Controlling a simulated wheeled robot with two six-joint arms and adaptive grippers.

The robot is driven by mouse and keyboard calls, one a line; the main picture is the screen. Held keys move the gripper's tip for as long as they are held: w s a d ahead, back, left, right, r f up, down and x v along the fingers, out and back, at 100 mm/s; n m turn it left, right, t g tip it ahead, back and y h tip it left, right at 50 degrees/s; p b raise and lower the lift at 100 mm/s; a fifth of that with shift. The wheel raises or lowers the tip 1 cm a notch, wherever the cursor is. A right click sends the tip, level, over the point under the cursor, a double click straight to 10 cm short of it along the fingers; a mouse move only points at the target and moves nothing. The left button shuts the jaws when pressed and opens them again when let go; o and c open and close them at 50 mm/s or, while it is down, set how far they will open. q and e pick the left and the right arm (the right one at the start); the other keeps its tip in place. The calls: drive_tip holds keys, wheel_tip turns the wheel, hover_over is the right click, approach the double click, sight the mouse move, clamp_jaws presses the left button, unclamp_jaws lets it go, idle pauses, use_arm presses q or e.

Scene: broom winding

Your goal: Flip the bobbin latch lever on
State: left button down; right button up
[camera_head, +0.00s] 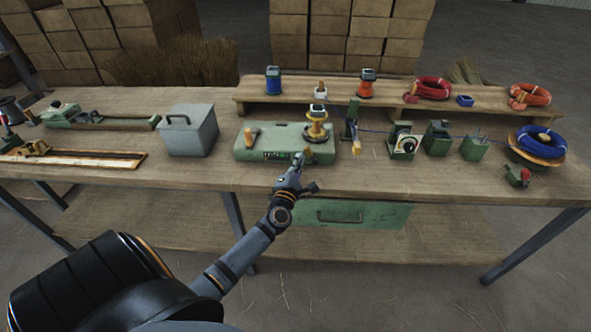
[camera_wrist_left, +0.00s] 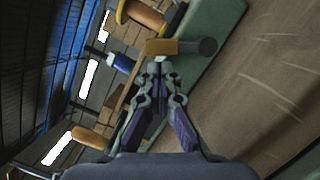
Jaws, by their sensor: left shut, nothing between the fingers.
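My left gripper (camera_head: 298,158) is at the front right edge of the box, just below the bobbin. It is shut and empty. My right gripper is out of view.
A grey lidded box (camera_head: 188,135) stands left of the winder. A green post tool (camera_head: 352,125) and a small machine with a round dial (camera_head: 404,142) stand to the right. A raised shelf (camera_head: 340,101) runs behind. The bench front is mostly bare.

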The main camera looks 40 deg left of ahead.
use_arm(q)
drive_tip(key=shift+w+a, duration=0.1)
drive_tip(key=shift+w, duration=0.15)
drive_tip(key=shift+r+m+p, duration=0.3)
drive_tip(key=shift+m+p, duration=0.1)
drive_tip(key=shift+p, duration=0.4)
drive_tip(key=shift+w+d+r+m+p, duration=0.1)
drive_tip(key=shift+d+r+m+p, duration=0.2)
drive_tip(key=shift+p, duration=0.55)
drive_tip(key=d+m+p, duration=0.1)
drive_tip(key=m+p, duration=0.1)
drive_tip(key=p, duration=0.2)
drive_tip(key=w+r+m+g+p, duration=0.1)
drive_tip(key=m+p, duration=0.1)
drive_tip(key=p, duration=0.2)
drive_tip(key=d+r+m+h+p, duration=0.1)
drive_tip(key=m+p, duration=0.2)
drive_tip(key=p, duration=0.1)
drive_tip(key=shift+w+d+r+g, duration=0.25)
drive_tip(key=shift+w+d+g, duration=0.05)
drive_tip(key=shift+w+g, duration=0.1)
drive_tip(key=shift+f+m, duration=0.3)
drive_tip(key=shift+f, duration=0.05)
drive_tip(key=shift+s+d+f, duration=0.1)
drive_tip(key=shift+s, duration=0.05)
